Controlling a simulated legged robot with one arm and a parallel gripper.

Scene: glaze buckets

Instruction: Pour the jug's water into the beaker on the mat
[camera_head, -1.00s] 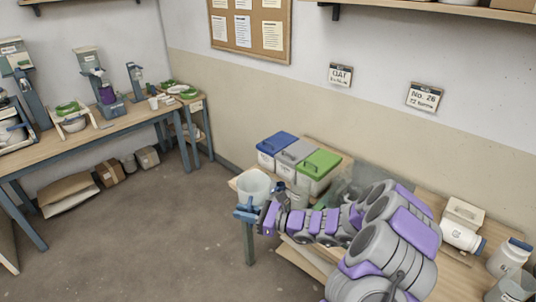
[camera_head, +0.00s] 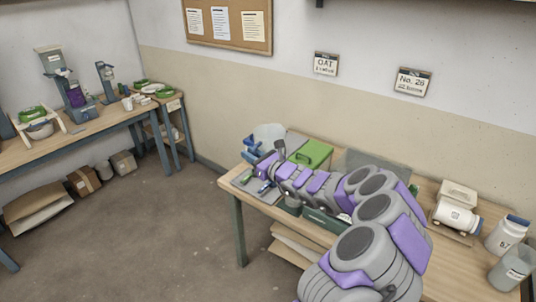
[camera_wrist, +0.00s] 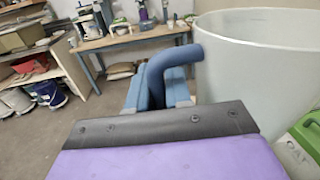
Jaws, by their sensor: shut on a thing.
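A grey flat patch (camera_head: 243,183), possibly the mat, lies on the table below. I cannot make out a beaker on it; my arm hides part of this area. The water level is not visible.
A green-lidded bucket (camera_head: 312,153) stands right behind my arm. The bench (camera_head: 75,137) at left is separate, with open floor between.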

